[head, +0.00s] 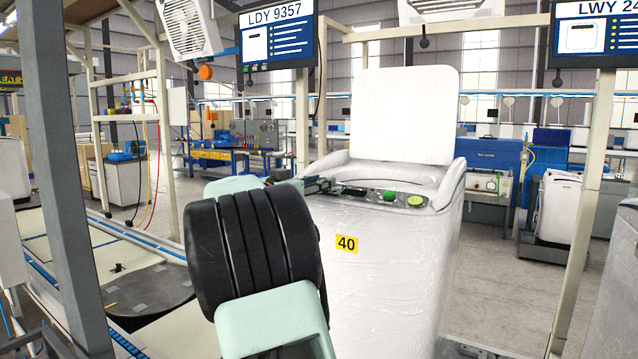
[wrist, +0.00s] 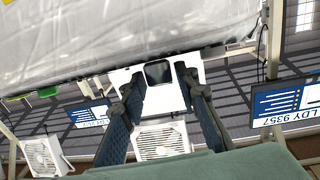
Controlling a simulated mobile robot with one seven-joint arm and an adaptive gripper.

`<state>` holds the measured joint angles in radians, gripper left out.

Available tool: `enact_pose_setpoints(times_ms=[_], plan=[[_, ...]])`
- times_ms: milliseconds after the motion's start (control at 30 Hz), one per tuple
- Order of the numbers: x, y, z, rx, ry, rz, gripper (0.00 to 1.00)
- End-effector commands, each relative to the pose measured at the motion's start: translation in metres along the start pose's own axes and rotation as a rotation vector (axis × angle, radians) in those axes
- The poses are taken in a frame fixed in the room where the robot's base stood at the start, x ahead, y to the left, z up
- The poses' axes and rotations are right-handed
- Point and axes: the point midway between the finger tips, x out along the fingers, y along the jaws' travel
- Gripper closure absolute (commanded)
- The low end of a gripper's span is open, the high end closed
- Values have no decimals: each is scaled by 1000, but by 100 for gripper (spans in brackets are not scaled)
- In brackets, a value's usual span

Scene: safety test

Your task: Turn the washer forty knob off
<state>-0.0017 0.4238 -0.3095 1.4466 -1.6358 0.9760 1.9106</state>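The white washer (head: 385,270) with the yellow "40" label (head: 346,244) stands upright in front of me, its lid (head: 403,115) raised. My gripper (head: 322,184) is at the left end of that panel, left of both knobs; contact cannot be told. In the wrist view, my gripper (wrist: 160,95) has its fingers apart with nothing held. The washer (wrist: 120,35) fills the top there, and a green part (wrist: 47,91) shows at its edge. Which way the knobs point is too small to tell.
A post (head: 302,115) with the "LDY 9357" screen (head: 277,34) stands behind my gripper. Another post (head: 585,210) stands right of the washer. A grey post (head: 62,180) is at the left. The space above the panel is clear.

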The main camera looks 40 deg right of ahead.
Motion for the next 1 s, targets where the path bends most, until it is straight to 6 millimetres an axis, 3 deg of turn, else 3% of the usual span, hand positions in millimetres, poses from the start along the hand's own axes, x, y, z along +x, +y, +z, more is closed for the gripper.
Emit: enact_pose_setpoints(times_ms=[233, 667, 1000], plan=[[0, 0, 0, 0, 0, 0, 100], [0, 2, 5, -12, 2, -44, 100], [0, 4, 8, -55, 7, -180, 100]])
